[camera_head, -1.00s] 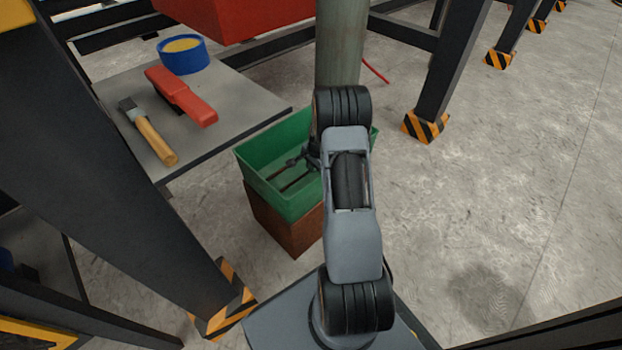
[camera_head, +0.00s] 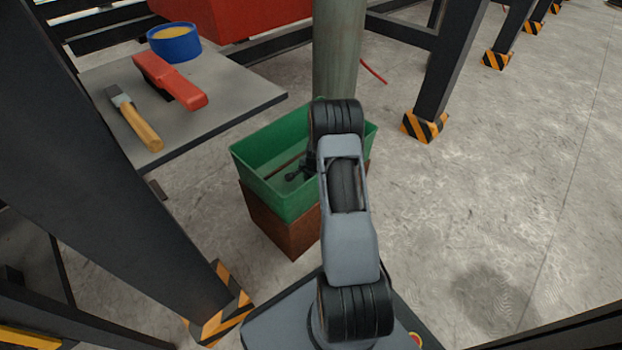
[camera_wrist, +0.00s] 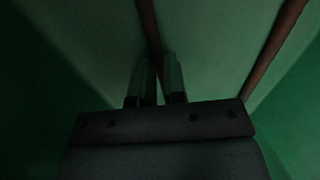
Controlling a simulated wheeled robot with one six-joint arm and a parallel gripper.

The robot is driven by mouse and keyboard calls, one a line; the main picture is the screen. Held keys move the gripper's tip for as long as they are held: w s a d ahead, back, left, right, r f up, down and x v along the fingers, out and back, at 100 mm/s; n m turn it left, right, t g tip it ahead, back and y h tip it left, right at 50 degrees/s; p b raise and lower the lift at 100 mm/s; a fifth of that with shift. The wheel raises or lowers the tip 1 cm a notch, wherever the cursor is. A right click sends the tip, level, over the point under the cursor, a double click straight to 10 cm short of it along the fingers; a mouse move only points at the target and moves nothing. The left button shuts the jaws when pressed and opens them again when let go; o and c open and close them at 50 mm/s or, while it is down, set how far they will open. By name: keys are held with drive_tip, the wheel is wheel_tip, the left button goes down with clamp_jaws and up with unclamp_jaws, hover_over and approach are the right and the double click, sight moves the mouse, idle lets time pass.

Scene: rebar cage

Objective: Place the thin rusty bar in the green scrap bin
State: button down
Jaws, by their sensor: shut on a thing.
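The green scrap bin (camera_head: 262,182) stands on a brown block, left of my arm. My gripper (camera_head: 298,172) is down inside the bin, partly hidden by my own wrist. In the wrist view my gripper (camera_wrist: 157,60) is shut on the thin rusty bar (camera_wrist: 149,30), which runs between the two fingers and away across the bin floor. Green walls rise on both sides. A second brown bar-like strip (camera_wrist: 275,48) lies to the right, apart from the fingers. One brown bar shows in the bin in the head view (camera_head: 287,164); I cannot tell which one.
A greenish column (camera_head: 338,50) stands right behind the bin. Dark posts flank it. The floor at right is clear.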

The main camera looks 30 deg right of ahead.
drive_tip(key=c, duration=1.2)
unclamp_jaws()
drive_tip(key=shift+f, duration=0.1)
drive_tip(key=shift+o, duration=0.2)
wheel_tip(320, 180, up, 12)
drive_tip(key=s+p, duration=0.2)
drive_tip(key=p, duration=0.3)
drive_tip(key=shift+s+d, duration=0.15)
drive_tip(key=shift+d, duration=0.05)
